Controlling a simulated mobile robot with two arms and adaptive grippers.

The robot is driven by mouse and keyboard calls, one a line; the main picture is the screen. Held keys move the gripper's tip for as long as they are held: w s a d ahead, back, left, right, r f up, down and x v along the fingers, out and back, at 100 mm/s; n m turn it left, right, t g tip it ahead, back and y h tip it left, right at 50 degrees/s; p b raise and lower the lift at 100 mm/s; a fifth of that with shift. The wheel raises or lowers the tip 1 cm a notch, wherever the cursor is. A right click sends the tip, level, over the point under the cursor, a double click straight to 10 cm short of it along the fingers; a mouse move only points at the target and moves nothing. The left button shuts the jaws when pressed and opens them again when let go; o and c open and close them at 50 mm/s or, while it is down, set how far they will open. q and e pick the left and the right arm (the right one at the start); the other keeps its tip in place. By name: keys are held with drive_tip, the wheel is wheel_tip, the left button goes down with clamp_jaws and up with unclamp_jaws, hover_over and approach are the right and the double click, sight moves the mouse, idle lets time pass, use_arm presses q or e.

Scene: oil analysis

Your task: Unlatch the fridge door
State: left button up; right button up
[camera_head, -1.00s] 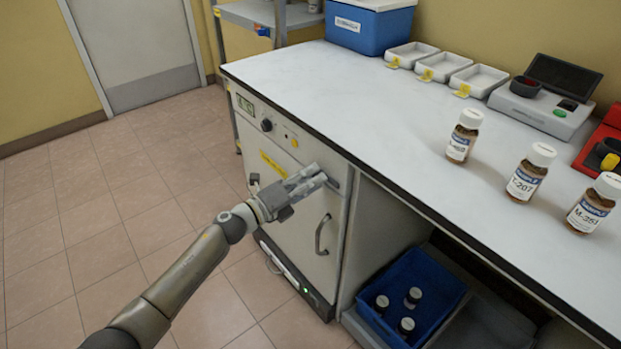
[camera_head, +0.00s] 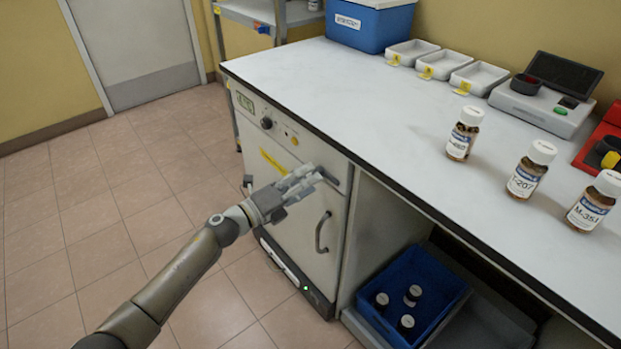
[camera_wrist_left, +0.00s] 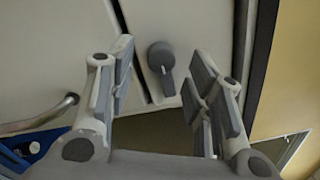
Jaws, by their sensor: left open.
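The fridge (camera_head: 290,223) is a pale cabinet under the counter, with its door shut and a curved metal handle (camera_head: 322,233) on the front. My left gripper (camera_head: 312,178) is at the upper right of the door, beside the grey latch (camera_head: 333,178). In the left wrist view the latch (camera_wrist_left: 160,58) is a dark round knob with a short lever, near the seam at the door's edge. It lies between my open left fingers (camera_wrist_left: 160,75); I cannot tell whether they touch it. My right gripper is not in view.
The white counter (camera_head: 330,88) with a black edge overhangs just above the latch. Labelled bottles stand on the counter. The tiled floor (camera_head: 110,220) at left is clear.

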use_arm(q)
drive_tip(key=v, duration=1)
drive_tip(key=shift+a+f, duration=0.1)
drive_tip(key=shift+f, duration=0.1)
